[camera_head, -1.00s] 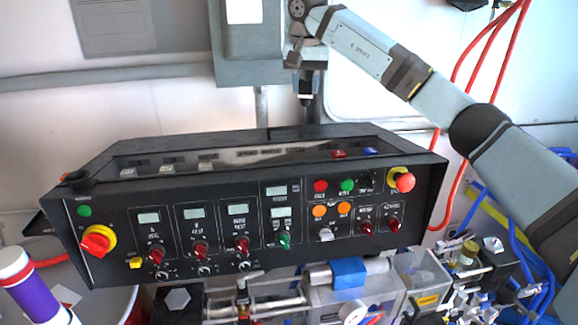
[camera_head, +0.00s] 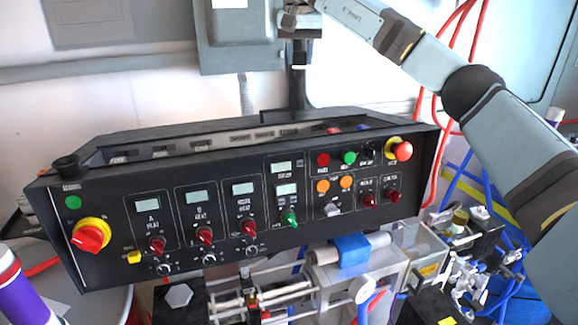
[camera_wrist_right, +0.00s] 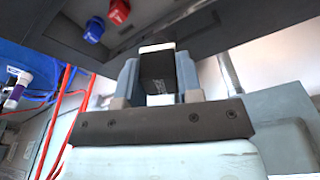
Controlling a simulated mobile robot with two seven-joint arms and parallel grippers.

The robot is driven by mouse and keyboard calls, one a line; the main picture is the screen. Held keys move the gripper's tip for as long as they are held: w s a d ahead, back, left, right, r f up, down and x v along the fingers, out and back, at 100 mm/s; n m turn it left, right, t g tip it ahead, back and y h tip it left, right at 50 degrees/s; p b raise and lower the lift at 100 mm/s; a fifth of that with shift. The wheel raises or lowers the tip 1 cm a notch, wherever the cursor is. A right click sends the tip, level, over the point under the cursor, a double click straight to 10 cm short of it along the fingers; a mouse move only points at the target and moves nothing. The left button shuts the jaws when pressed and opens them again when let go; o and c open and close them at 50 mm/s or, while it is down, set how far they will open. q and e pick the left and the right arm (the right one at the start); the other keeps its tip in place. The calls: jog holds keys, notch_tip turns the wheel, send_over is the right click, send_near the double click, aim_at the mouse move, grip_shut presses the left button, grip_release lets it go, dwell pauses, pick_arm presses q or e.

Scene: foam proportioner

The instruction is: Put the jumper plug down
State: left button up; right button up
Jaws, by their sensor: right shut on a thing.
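My right gripper (camera_head: 298,36) hangs from the arm that comes in from the right, above the back edge of the black control console (camera_head: 110,225). It is shut on a small black block with a white end, which I take to be the jumper plug (camera_wrist_right: 158,70). In the right wrist view the block sits between the two fingers of the gripper (camera_wrist_right: 157,78). In the head view the plug (camera_head: 299,56) shows dark, pointing down, above the console top and apart from it as far as I can see. My left gripper is out of view.
The console top has a recessed strip with a red connector (camera_wrist_right: 95,30) and a blue connector (camera_wrist_right: 118,11). A grey wall box (camera_head: 235,45) stands close behind the gripper. Red hoses (camera_head: 425,95) hang at the right. Pipes and fittings crowd the space below the console.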

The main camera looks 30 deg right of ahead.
jog(key=shift+f, duration=0.55)
jog(key=shift+d+f+p, duration=0.15)
jog(key=shift+f+p, duration=0.4)
jog(key=shift+f, duration=8.95)
jog(key=shift+f, duration=0.2)
jog(key=o, duration=1.1)
jog(key=r, duration=0.4)
jog(key=r+b, duration=0.1)
jog(key=r, duration=0.3)
jog(key=s+a+r, duration=0.1)
jog(key=r, duration=0.3)
jog(key=shift+s+r+b, duration=0.1)
jog(key=shift+r+b, duration=0.1)
jog(key=shift+b, duration=0.15)
